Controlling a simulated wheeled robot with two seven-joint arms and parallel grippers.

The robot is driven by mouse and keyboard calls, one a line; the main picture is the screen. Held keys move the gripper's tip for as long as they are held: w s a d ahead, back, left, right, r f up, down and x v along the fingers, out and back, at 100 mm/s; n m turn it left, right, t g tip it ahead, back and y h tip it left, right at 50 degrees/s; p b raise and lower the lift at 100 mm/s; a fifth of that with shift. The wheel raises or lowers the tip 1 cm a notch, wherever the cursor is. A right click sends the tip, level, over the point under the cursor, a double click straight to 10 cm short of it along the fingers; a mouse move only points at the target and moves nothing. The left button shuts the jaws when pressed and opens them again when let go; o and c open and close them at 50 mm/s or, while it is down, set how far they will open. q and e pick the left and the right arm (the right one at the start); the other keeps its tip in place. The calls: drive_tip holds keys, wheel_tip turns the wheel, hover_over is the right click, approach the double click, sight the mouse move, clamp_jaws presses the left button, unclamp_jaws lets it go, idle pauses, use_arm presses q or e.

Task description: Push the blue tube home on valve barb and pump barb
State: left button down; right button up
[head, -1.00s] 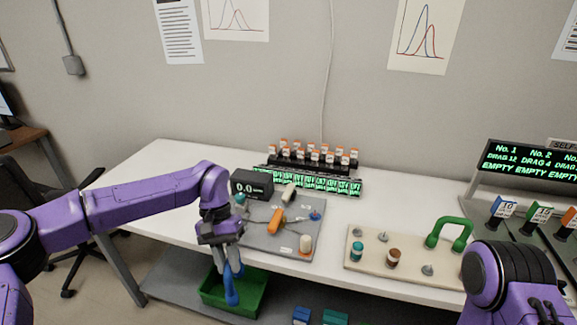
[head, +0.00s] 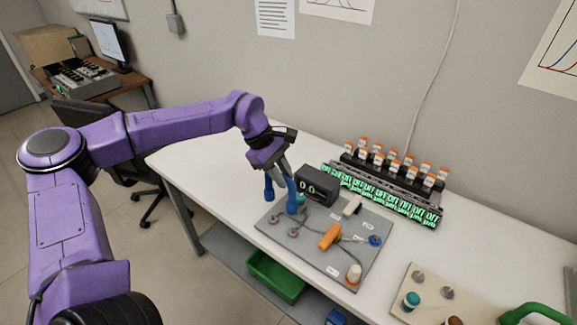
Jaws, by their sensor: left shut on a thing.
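My left gripper (head: 279,170) is shut on the blue tube (head: 292,198) over the left back part of the grey board (head: 312,261). Two blue lengths hang below the gripper, the right one longer and nearer the board. I cannot tell whether either end touches anything. Two grey fittings, one (head: 272,219) and another (head: 293,232), stand on the board just in front of the tube. An orange handle (head: 330,236) lies mid-board. Which fittings are the valve barb and pump barb is unclear. My right gripper is out of view.
A dark display box (head: 316,186) stands close right of the tube. A rack of orange-capped vials (head: 392,170) is behind the board. A green bin (head: 275,277) sits below the bench front. The white bench top (head: 205,165) is clear to the left.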

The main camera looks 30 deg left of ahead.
use_arm(q)
drive_tip(key=shift+s, duration=0.1)
drive_tip(key=shift+d, duration=0.2)
drive_tip(key=shift+w+d+f+b, duration=0.15)
drive_tip(key=shift+w+f+b, duration=0.15)
drive_tip(key=shift+f, duration=0.25)
wheel_tip(320, 180, down, 5)
drive_tip(key=b, duration=0.3)
drive_tip(key=shift+s+r, duration=0.1)
drive_tip(key=shift+r, duration=0.05)
drive_tip(key=shift+p, duration=0.4)
idle(0.7)
